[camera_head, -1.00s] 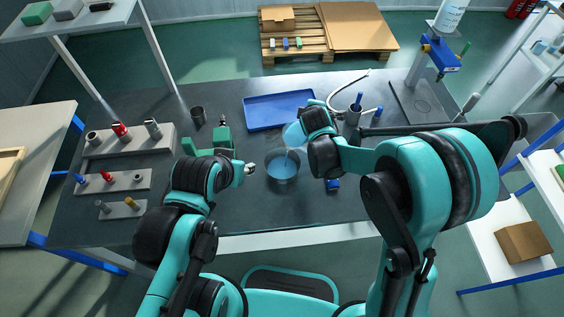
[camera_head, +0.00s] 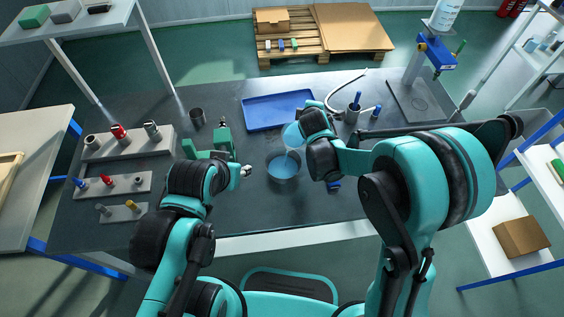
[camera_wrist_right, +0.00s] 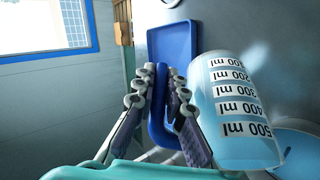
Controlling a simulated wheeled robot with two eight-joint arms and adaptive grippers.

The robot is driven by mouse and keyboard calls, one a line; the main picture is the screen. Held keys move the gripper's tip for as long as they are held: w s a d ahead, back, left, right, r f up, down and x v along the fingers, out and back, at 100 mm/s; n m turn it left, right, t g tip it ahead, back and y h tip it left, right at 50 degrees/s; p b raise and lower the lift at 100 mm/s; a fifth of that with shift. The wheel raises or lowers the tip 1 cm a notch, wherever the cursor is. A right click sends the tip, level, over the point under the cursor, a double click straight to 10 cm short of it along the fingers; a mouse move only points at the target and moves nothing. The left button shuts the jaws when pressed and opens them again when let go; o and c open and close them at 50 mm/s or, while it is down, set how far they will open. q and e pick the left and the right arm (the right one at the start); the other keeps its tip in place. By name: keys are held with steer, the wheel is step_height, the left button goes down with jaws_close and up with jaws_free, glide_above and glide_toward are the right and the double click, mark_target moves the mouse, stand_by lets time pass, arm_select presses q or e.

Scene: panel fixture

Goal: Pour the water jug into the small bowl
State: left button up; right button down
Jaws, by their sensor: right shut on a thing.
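The water jug (camera_head: 292,135) is pale blue and see-through, tilted over the small bowl (camera_head: 272,172). A thin pale stream shows between the jug's lip and the bowl, and blue water lies in the bowl. In the right wrist view the jug (camera_wrist_right: 236,112) shows its ml marks on its side. My right gripper (camera_wrist_right: 160,92) is shut on the jug's blue handle; in the head view its fingers are mostly hidden by my wrist. The bowl's rim (camera_wrist_right: 303,128) shows at the lower right there. My left gripper (camera_head: 246,171) is left of the bowl, apart from it; its fingers are too small to read.
A blue tray (camera_head: 262,123) lies behind the jug. A dark cup (camera_head: 197,117) and a green device (camera_head: 222,140) stand to the left, near grey racks of parts (camera_head: 130,143).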

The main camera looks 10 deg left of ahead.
steer(key=shift+d, duration=0.15)
arm_select(q)
steer(key=shift+s+a+f, duration=0.1)
steer(key=shift+a, duration=0.1)
stand_by(0.3)
steer(key=shift+s+a, duration=0.15)
steer(key=shift+a, duration=0.05)
arm_select(e)
steer(key=shift+s, duration=0.1)
arm_select(q)
steer(key=shift+s+a+f, duration=0.1)
steer(key=shift+a, duration=0.05)
arm_select(e)
steer(key=shift+a, duration=0.2)
steer(key=shift+d, duration=0.1)
